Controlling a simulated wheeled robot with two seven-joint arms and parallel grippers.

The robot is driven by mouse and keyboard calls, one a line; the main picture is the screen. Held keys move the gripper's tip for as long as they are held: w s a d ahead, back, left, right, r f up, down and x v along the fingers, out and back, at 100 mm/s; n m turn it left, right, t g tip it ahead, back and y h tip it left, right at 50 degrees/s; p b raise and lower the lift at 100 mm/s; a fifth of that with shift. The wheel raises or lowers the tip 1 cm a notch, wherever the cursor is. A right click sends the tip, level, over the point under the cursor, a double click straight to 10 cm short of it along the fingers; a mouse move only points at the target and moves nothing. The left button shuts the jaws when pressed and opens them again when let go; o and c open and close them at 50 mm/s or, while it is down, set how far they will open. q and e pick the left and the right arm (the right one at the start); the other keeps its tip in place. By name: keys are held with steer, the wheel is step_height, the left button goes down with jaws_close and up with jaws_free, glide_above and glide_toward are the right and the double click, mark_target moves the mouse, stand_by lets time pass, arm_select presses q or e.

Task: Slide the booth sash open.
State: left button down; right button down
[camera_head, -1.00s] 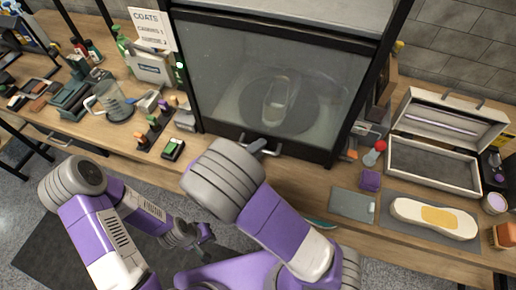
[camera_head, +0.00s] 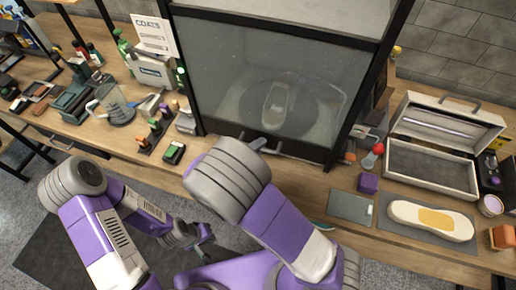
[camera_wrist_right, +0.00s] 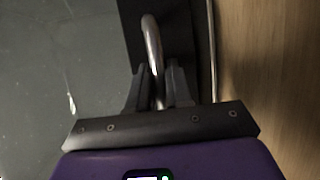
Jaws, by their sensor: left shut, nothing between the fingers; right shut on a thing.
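The booth sash (camera_head: 225,85) is a grey see-through pane in a dark frame, with a dark bottom rail and a metal handle. It appears down, with its rail near the bench top. My right gripper (camera_wrist_right: 158,88) is shut on the metal handle (camera_wrist_right: 152,42) in the right wrist view. In the head view my right wrist hides most of this grip, and only a bit of the handle (camera_head: 272,150) shows. A shoe (camera_head: 276,101) shows dimly behind the pane on a dark round base. My left gripper (camera_head: 203,252) is shut and empty, low over the floor in front of the bench.
A purple block (camera_head: 368,183), a grey pad (camera_head: 350,207) and a pale sole (camera_head: 405,211) on a mat lie right of the booth. An open case (camera_head: 430,168) stands behind them. Bottles, a clear jug (camera_head: 119,105) and a small rack (camera_head: 156,135) crowd the bench at left.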

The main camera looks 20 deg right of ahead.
step_height(320, 180, up, 28)
steer(key=p, duration=1.5)
steer(key=shift+f, duration=0.2)
steer(key=c, duration=1.4)
jaws_free()
glide_toward(272, 69)
steer(key=shift+v, duration=1.25)
